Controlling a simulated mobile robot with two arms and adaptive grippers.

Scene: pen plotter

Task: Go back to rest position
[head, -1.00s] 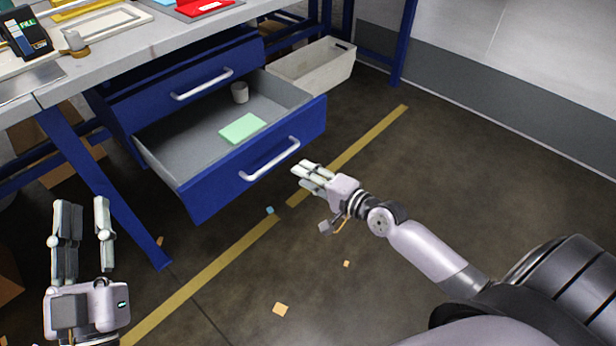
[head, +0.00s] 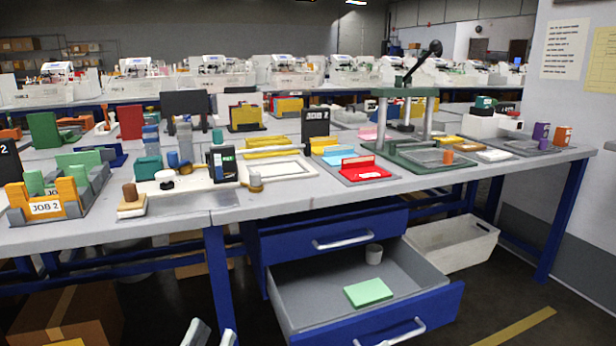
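Only the fingertips of my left gripper (head: 212,338) show, at the bottom edge left of centre, in front of the workbench (head: 310,212). The two tips are apart with nothing visible between them; the rest of the hand is below the picture. My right gripper is out of view. The lower blue drawer (head: 375,325) under the bench is pulled open. The upper drawer (head: 335,237) is shut.
A white bin (head: 455,248) stands right of the drawers. A cardboard box (head: 68,318) is on the floor at lower left. The bench top holds trays, stamps and a green press (head: 405,130). Floor with a yellow line (head: 515,328) is clear at lower right.

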